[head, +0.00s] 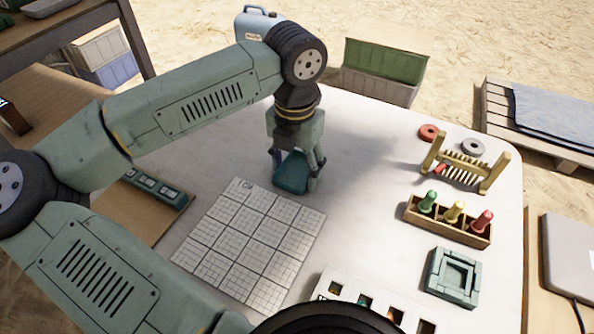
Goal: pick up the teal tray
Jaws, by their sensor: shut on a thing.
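The teal tray (291,173) is at the far middle of the white table, just beyond the gridded sheet. My gripper (294,176) points down from above and is shut on the tray. One finger shows at the tray's left and one at its right. The gripper hides part of the tray. I cannot tell whether the tray touches the table or is slightly above it.
A white gridded sheet (250,241) lies in front. At right are a wooden rack (464,168), a wooden box (447,228) with coloured pegs and a grey-green square frame (452,277). A red ring (428,132) and grey ring (473,147) lie behind. The table right of the gripper is clear.

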